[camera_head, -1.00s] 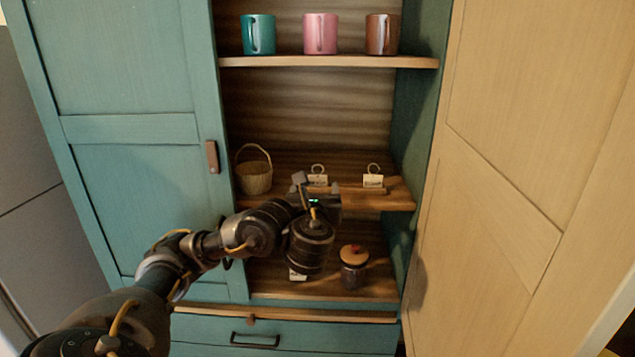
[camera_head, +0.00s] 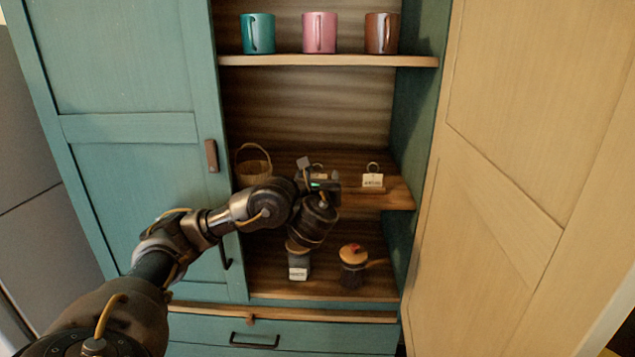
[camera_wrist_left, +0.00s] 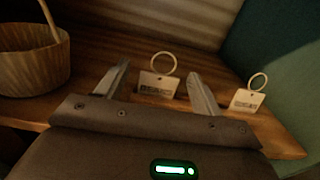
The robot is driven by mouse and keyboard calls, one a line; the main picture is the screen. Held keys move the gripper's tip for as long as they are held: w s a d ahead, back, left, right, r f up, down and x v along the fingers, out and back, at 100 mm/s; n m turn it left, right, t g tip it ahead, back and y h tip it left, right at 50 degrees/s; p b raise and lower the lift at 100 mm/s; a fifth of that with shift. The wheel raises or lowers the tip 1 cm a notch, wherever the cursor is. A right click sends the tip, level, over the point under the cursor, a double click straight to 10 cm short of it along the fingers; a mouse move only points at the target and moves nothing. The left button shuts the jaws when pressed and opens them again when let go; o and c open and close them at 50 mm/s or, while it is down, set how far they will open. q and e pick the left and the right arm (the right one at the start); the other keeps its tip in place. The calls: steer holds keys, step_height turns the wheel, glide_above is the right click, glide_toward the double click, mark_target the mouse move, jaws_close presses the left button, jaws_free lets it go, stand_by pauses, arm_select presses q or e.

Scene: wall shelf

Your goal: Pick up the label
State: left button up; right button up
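A small white label with a ring on top (camera_wrist_left: 158,84) stands on the middle shelf (camera_wrist_left: 100,80), with dark print on its face. My left gripper (camera_wrist_left: 160,88) is open, and this label shows between its two fingers, with no grip on it. In the head view the left gripper (camera_head: 319,171) hides most of this label; only part of its ring (camera_head: 318,168) shows. A second ringed label (camera_head: 372,180) stands to the right on the same shelf, and it also shows in the left wrist view (camera_wrist_left: 249,99). My right gripper is not in view.
A wicker basket (camera_head: 253,167) stands left of the gripper. A wooden-lidded jar (camera_head: 353,268) and a grey item with a white tag (camera_head: 298,273) are on the shelf below. Three mugs, the middle one pink (camera_head: 320,33), stand above. A teal door (camera_head: 130,170) flanks the left.

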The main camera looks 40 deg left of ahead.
arm_select(q)
steer(key=c, duration=0.9)
steer(key=shift+c, duration=0.2)
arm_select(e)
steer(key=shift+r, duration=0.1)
